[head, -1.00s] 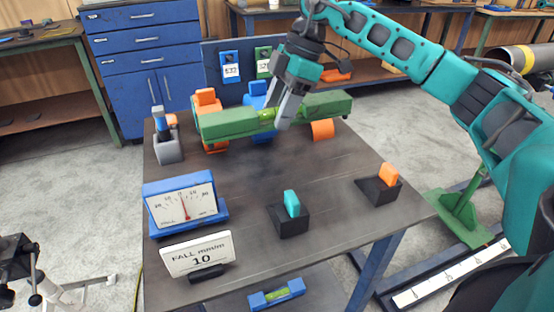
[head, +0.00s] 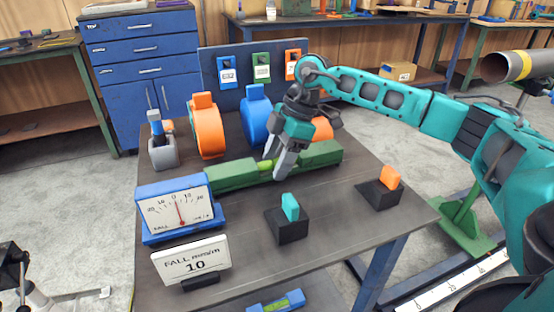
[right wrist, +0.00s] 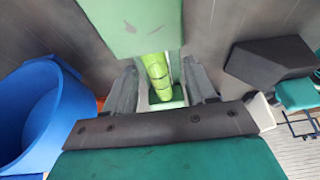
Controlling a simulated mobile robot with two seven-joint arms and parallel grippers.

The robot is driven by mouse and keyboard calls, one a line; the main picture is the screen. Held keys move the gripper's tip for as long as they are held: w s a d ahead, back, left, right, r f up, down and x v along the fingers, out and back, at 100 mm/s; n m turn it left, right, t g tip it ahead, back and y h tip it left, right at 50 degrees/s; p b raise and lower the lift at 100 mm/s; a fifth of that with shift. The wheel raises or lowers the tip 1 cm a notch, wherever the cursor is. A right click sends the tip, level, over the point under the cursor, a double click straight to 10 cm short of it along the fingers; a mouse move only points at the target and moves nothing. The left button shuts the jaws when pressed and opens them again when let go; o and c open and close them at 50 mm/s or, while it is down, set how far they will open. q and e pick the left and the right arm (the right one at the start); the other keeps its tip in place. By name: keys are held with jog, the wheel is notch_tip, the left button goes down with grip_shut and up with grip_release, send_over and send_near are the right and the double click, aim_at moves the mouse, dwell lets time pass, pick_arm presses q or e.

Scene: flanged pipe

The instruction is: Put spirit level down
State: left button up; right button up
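The spirit level (head: 232,174) is a long green bar with a bright green vial at its narrow middle. It lies low along the bench (head: 345,225), roughly level; whether its underside touches the top is hard to tell. My right gripper (head: 277,168) comes from above with its fingers around the narrow middle. In the right wrist view the fingers (right wrist: 160,88) stand on both sides of the vial (right wrist: 157,72), seemingly shut on the level, though contact is partly hidden.
Behind the level stand an orange ring (head: 207,130), a blue ring (head: 257,118) and a partly hidden orange one (head: 322,128).

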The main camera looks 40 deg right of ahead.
jog(key=o, duration=0.4)
jog(key=shift+o, duration=0.2)
jog(key=shift+r, duration=0.1)
jog(key=p+v, duration=0.3)
jog(key=v, duration=0.9)
